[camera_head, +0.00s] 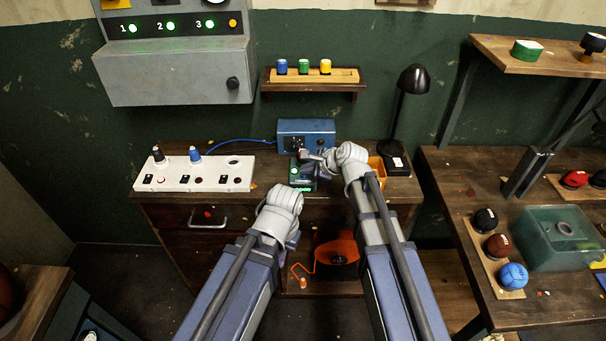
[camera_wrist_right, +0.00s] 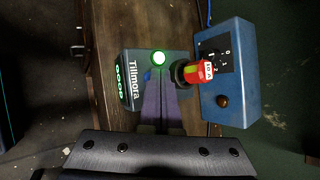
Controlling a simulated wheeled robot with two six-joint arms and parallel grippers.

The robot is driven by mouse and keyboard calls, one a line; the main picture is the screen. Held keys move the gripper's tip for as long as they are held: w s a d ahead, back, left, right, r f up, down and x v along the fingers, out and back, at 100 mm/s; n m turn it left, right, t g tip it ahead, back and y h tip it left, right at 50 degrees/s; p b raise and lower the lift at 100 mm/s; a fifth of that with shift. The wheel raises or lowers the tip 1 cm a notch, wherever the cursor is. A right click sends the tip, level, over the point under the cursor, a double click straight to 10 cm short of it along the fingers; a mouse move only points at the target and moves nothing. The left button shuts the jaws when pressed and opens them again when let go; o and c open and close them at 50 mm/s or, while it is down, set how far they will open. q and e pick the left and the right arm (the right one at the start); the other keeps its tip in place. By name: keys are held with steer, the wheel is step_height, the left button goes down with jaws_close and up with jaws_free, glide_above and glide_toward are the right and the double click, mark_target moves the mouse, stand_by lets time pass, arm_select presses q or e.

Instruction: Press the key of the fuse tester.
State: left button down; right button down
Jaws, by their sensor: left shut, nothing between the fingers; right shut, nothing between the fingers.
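The fuse tester (camera_wrist_right: 130,92) is a dark box marked "Tillmora" on the wooden desk, with small green lit characters at one end. A round part (camera_wrist_right: 158,58) on its top glows green. A red fuse-like plug (camera_wrist_right: 197,73) with a pale label stands upright beside the glowing part. My right gripper (camera_wrist_right: 162,80) is shut and empty over the tester, its tips right at the glowing part; I cannot tell whether they touch. The tester also shows in the head view (camera_head: 302,183), partly hidden by that gripper. My left gripper (camera_head: 293,241) is lower, before the desk, mostly hidden.
A blue box (camera_head: 305,127) with a dial stands behind the tester. A white strip (camera_head: 215,172) with plugs lies left, a black lamp (camera_head: 412,80) stands right. Shelf plugs (camera_head: 304,66) and a grey wall panel (camera_head: 180,75) are above. An orange item (camera_head: 340,245) sits below.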

mark_target(306, 179)
steer(key=shift+r+p, duration=0.5)
steer(key=shift+r, duration=0.2)
step_height(306, 179, up, 5)
steer(key=p, duration=0.5)
stand_by(0.6)
steer(key=shift+s+f, duration=0.15)
steer(key=shift+s, duration=0.1)
steer(key=s+d+f+n+g+h, duration=0.2)
steer(key=s+f+n+g+h, duration=0.1)
steer(key=s+n, duration=0.8)
steer(key=s+d+f+n+g+h, duration=0.3)
steer(key=s+n+g+h, duration=0.1)
steer(key=s+n, duration=0.7)
steer(key=s, duration=0.3)
steer(key=shift+s+f+h, duration=0.15)
steer(key=shift+s+h, duration=0.15)
